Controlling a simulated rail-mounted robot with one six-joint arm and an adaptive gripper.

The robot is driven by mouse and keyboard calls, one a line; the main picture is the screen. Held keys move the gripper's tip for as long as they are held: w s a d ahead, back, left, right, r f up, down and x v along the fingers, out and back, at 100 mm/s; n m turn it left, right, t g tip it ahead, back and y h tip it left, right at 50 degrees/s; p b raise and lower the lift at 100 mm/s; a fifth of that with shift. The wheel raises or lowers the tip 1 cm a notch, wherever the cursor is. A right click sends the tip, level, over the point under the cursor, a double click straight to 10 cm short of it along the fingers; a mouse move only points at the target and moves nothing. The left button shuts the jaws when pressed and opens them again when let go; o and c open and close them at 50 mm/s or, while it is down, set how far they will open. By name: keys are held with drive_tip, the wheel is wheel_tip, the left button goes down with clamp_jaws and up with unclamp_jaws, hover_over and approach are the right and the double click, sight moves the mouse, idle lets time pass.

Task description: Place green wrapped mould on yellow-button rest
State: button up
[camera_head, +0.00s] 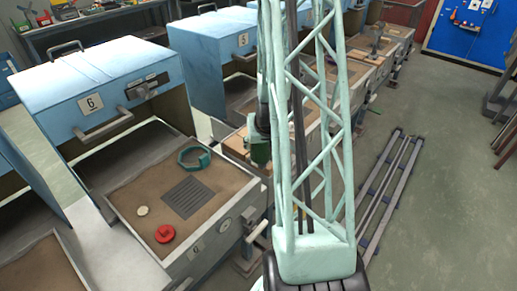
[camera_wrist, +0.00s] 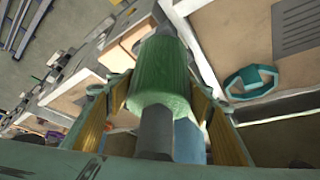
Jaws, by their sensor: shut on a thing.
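The green wrapped mould (camera_wrist: 160,75) is a ribbed green cylinder with a grey stem at each end, seen in the wrist view. My gripper (camera_wrist: 158,108) is shut on it, with one finger along each side. In the head view a small part of the green mould (camera_head: 260,153) shows beside my lattice column, held above the line of benches. I cannot make out a yellow button on any rest; my column and the mould hide part of the benches.
The oven marked 6 (camera_head: 85,85) stands open over a sand tray holding a slotted grey plate (camera_head: 189,198), a teal ring clamp (camera_head: 194,158) and a red round piece (camera_head: 165,233). Grey rails (camera_head: 390,190) lie on the floor at right, with clear floor around them.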

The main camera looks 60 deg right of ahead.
drive_tip(key=shift+m, duration=0.4)
drive_tip(key=shift+s+d+f, duration=0.1)
drive_tip(key=shift+s+d, duration=0.55)
drive_tip(key=shift+s, duration=0.25)
drive_tip(key=shift+s+d, duration=0.6)
drive_tip(key=shift+s, duration=0.25)
drive_tip(key=shift+w+d, duration=0.1)
drive_tip(key=shift+w, duration=0.05)
drive_tip(key=shift+w+d+p, duration=0.45)
drive_tip(key=shift+w, duration=0.2)
drive_tip(key=w+d+f, duration=0.1)
drive_tip(key=w+d, duration=0.7)
drive_tip(key=w, duration=0.3)
drive_tip(key=shift+w+d+f, duration=0.2)
drive_tip(key=shift+f, duration=0.05)
drive_tip(key=shift+f, duration=0.1)
drive_tip(key=shift+f, duration=1.65)
drive_tip(key=shift+f+b, duration=0.15)
drive_tip(key=shift+b, duration=0.2)
